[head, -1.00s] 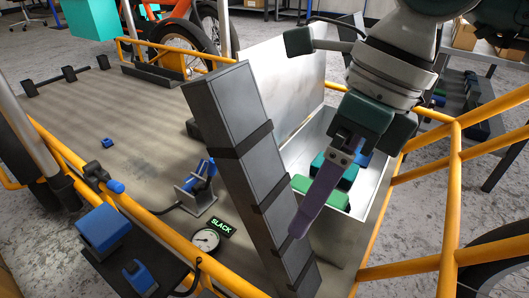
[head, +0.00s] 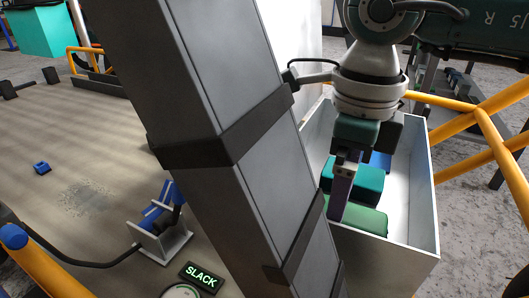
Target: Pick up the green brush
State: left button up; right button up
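A green block-shaped thing, likely the green brush (head: 358,215), lies low in a white open box (head: 424,185) on the right. A teal block (head: 366,183) lies just behind it. My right gripper (head: 341,205) points down over the box's left part, in front of the teal block and at the green thing's left end. A long purple bar runs down from it; whether this is a finger or a held piece I cannot tell, nor whether the gripper is open or touches the green thing. My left gripper is not in view.
A large grey strapped column (head: 215,120) leans across the middle and hides the box's left side. Yellow rails (head: 500,150) stand at right. A blue clamp (head: 160,225), a lit SLACK sign (head: 201,277) and a small blue piece (head: 42,167) are on the deck.

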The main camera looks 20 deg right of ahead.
jog(key=shift+s+f+b, duration=0.25)
jog(key=shift+f+b, duration=0.25)
jog(key=shift+f, duration=0.75)
jog(key=shift+s+f, duration=0.2)
jog(key=shift+f, duration=0.15)
jog(key=shift+s, duration=0.1)
jog(key=shift+w+r, duration=0.15)
jog(key=shift+w, duration=0.05)
jog(key=shift+c, duration=0.2)
jog(key=shift+w, duration=0.1)
jog(key=shift+c, duration=0.8)
jog(key=c, duration=1.3)
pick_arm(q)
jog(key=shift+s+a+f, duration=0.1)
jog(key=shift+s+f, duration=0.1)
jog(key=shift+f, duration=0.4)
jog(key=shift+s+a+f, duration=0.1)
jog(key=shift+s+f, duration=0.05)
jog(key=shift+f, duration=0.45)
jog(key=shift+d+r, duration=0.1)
pick_arm(e)
jog(key=shift+r, duration=0.15)
